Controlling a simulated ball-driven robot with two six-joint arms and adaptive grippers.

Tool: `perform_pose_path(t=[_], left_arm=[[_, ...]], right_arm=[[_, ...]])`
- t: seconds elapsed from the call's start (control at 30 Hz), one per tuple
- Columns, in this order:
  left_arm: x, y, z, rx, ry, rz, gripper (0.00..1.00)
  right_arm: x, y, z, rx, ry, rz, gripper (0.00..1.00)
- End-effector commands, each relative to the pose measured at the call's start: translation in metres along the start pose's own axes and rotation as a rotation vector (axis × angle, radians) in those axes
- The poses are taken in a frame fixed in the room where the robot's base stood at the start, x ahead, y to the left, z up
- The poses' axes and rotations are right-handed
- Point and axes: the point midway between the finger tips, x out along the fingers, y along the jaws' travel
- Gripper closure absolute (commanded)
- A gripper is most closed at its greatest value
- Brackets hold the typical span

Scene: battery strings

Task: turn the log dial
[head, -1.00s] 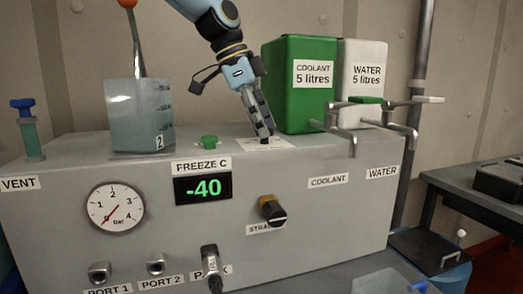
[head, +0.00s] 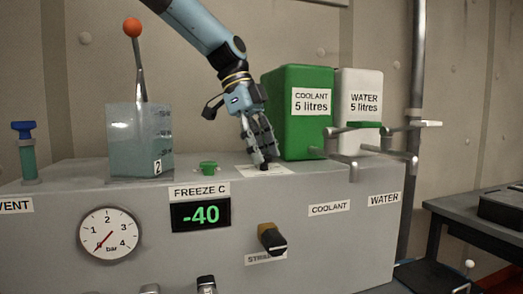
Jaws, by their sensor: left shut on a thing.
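My left gripper (head: 264,162) reaches down from above to the top of the grey console. Its fingers are shut on a small dark thing, apparently the log dial, at a white printed plate (head: 250,171). The fingers hide most of it, and the print on the plate is too small to read. My right gripper is not in view.
The green coolant tank (head: 283,118) stands close to the right of the gripper, with the white water tank (head: 372,79) beside it. A clear box (head: 125,145) with an orange-topped lever and a green button (head: 208,168) are to the left. The display (head: 201,215) reads -40.

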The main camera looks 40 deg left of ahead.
Motion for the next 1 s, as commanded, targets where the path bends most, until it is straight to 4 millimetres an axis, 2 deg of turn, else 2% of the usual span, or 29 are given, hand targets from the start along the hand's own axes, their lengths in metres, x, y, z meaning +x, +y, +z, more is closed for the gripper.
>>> perform_pose_path(t=[0.2, 0.23, 0.4, 0.67, 0.77, 0.87, 1.0], left_arm=[[-0.001, -0.001, 0.0, 0.001, -0.002, -0.002, 0.98], [-0.001, -0.001, 0.0, 0.001, -0.002, -0.002, 0.64], [0.0, 0.0, 0.0, 0.0, -0.001, -0.001, 0.43], [-0.001, 0.0, 0.0, -0.001, 0.0, -0.001, 0.43], [-0.008, -0.001, 0.0, 0.0, 0.001, -0.003, 0.43], [-0.024, -0.001, -0.001, 0.001, 0.001, -0.005, 0.43], [-0.056, -0.001, 0.0, -0.001, 0.001, -0.007, 0.43]], right_arm=[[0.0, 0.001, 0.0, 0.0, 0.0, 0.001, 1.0], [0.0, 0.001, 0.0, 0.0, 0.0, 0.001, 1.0], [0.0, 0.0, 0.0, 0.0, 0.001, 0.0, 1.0], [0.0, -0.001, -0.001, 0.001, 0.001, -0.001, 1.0], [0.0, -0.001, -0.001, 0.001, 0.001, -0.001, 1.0], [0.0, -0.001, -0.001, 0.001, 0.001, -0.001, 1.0], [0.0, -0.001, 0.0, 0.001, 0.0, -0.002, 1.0]])
